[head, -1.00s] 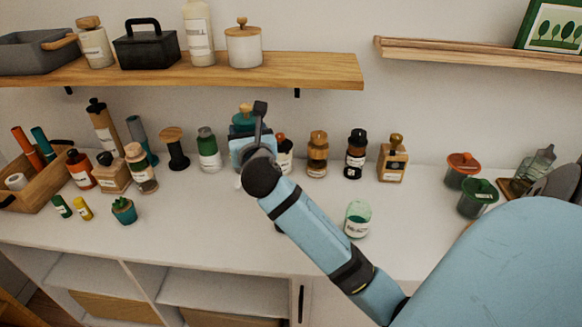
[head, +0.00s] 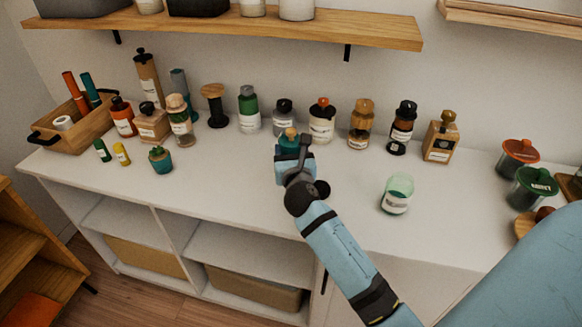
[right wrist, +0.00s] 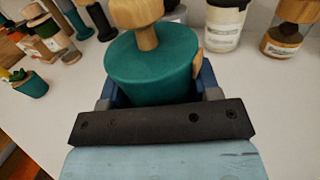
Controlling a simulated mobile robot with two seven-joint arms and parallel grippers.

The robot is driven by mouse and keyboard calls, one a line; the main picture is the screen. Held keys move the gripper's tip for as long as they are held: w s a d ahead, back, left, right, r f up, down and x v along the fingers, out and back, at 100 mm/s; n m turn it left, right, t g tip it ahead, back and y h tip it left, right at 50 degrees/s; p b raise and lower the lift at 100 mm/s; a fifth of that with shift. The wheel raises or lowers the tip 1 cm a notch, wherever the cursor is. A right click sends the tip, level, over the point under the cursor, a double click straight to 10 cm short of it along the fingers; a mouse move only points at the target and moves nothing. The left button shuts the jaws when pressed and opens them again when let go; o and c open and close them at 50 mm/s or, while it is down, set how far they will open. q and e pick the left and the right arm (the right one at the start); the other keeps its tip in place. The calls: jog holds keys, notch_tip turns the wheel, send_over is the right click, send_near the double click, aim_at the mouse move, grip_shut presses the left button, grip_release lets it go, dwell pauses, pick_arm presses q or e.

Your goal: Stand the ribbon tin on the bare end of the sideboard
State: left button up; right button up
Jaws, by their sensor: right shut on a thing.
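A teal tin with a flat lid and a round wooden knob, which I take for the ribbon tin (head: 288,139), is in my right gripper (head: 292,160). In the right wrist view the tin (right wrist: 150,68) looks upright between the two blue fingers of the gripper (right wrist: 157,88). My arm and gripper hide most of its body in the head view. The tin is in front of the back row of bottles; I cannot tell whether its base touches the white sideboard (head: 250,205). My left gripper is out of view.
Several bottles, including a white-labelled one (head: 321,122), line the back. A green glass jar (head: 397,195) stands right of the gripper. A wooden tray (head: 82,130) is at the left end, lidded pots (head: 518,157) at the right. The front strip between cactus (head: 161,160) and gripper is clear.

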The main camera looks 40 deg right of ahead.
notch_tip(320, 180, down, 4)
jog(key=shift+r+b, duration=0.1)
jog(key=shift+b, duration=0.7)
jog(key=shift+f, duration=0.2)
jog(key=shift+r, duration=0.1)
jog(key=o, duration=1)
jog(key=shift+f, duration=0.2)
